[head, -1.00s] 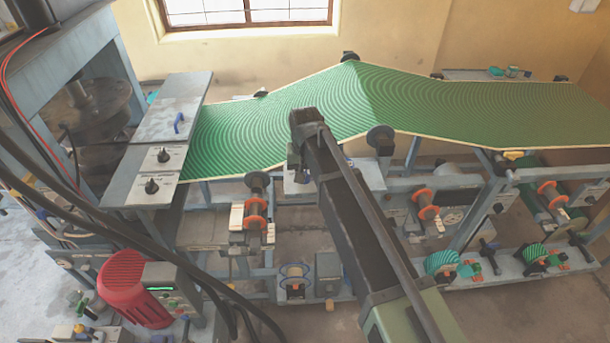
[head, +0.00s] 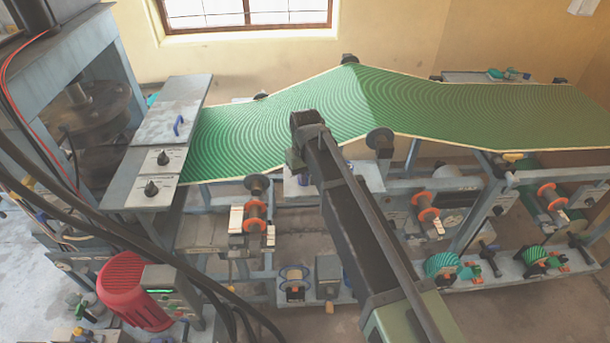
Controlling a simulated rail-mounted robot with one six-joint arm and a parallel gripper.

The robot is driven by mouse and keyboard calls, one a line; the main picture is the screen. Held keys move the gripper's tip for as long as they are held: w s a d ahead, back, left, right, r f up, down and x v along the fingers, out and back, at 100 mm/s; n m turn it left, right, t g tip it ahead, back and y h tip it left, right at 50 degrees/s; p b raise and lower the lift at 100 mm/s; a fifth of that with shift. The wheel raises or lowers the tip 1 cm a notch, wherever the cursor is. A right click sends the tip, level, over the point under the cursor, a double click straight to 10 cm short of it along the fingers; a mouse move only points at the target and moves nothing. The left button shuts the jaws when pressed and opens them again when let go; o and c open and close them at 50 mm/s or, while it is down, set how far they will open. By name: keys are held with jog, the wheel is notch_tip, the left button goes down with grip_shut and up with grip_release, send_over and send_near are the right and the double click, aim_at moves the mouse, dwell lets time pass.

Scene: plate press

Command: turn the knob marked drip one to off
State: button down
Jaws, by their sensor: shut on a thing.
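My arm reaches in from the lower right, and its wrist bends down in front of the green sheet. My gripper (head: 301,178) is at the lower end of the wrist, at the left end of a pale grey panel (head: 352,178) below the sheet. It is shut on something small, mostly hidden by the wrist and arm. Two black knobs, an upper one (head: 163,158) and a lower one (head: 151,187), stand on light plates at the left, well away from my gripper. Their labels are too small to read, so I cannot tell which knob is drip one.
The long green patterned sheet (head: 500,108) runs across the frame above the panel. Spools with orange flanges (head: 257,225) sit below it. A red motor (head: 132,290) and dark cables (head: 150,245) are at lower left. A grey lid with a blue handle (head: 178,125) is above the knobs.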

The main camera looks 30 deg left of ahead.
jog(key=n, duration=0.6)
jog(key=shift+w+d, duration=0.1)
jog(key=shift+w, duration=0.05)
dwell(0.4)
jog(key=c, duration=1.1)
grip_release()
jog(key=shift+c, duration=0.2)
notch_tip(320, 180, up, 11)
jog(key=p, duration=1)
jog(key=shift+p, duration=0.4)
jog(key=shift+f, duration=0.1)
